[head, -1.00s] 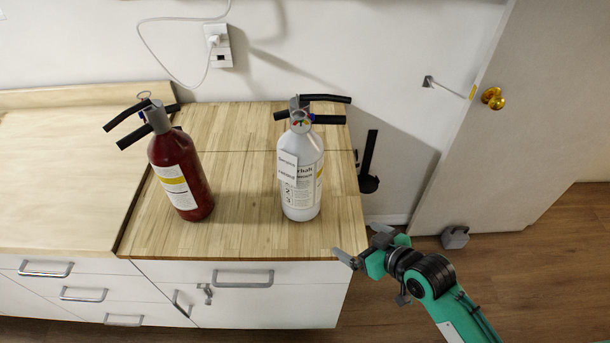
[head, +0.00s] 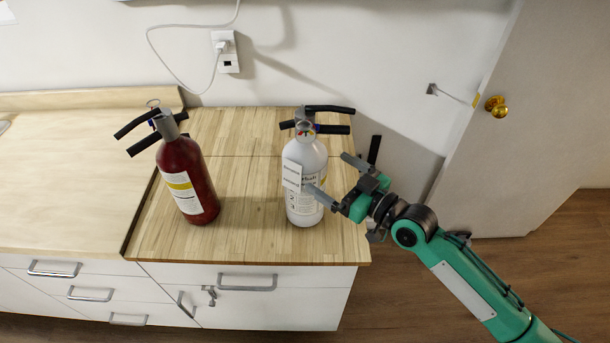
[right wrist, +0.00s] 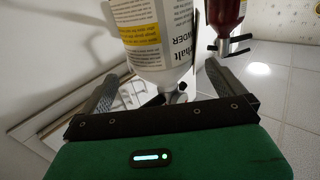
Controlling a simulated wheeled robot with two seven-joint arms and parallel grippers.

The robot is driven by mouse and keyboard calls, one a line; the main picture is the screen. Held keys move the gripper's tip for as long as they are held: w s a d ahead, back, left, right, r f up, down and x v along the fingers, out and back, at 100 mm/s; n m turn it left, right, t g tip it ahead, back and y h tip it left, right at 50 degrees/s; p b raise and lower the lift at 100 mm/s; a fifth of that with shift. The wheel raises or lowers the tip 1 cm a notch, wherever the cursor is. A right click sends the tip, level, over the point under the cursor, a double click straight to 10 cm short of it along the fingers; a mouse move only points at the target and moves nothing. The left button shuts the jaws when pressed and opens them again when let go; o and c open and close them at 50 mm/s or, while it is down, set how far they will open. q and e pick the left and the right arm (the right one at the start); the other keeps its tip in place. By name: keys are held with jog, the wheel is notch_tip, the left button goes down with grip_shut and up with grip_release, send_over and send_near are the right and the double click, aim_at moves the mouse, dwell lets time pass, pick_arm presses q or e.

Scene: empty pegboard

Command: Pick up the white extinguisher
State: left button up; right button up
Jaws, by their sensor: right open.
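The white extinguisher (head: 303,165) stands upright on the wooden counter, with a grey and black handle on top and a printed label on its body. My right gripper (head: 330,175) is open at its right side. In the head view one finger overlaps the front of its body; the other is to the right, toward the wall. In the right wrist view, which is upside down, the white extinguisher (right wrist: 158,40) shows beyond and between the spread fingers of the gripper (right wrist: 162,80). I cannot tell whether a finger touches it. My left gripper is out of view.
A dark red extinguisher (head: 188,180) stands upright to the left on the same wooden counter (head: 245,238), with clear counter between the two. The wall with a socket (head: 226,52) is behind. A door (head: 540,110) is at the right.

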aim_at(322, 169)
jog(key=shift+x, duration=0.8)
jog(key=shift+w+a+r+p, duration=0.1)
jog(key=shift+w+a+p, duration=0.25)
jog(key=shift+p, duration=0.25)
jog(key=p+x, duration=0.2)
jog(key=x, duration=0.1)
jog(key=shift+a, duration=0.25)
jog(key=shift+w+a+f, duration=0.25)
jog(key=shift+w+a, duration=0.1)
jog(key=c, duration=1.6)
jog(key=shift+r, duration=0.45)
jog(key=shift+c, duration=0.6)
jog(key=shift+w+f, duration=0.1)
jog(key=shift+w, duration=0.05)
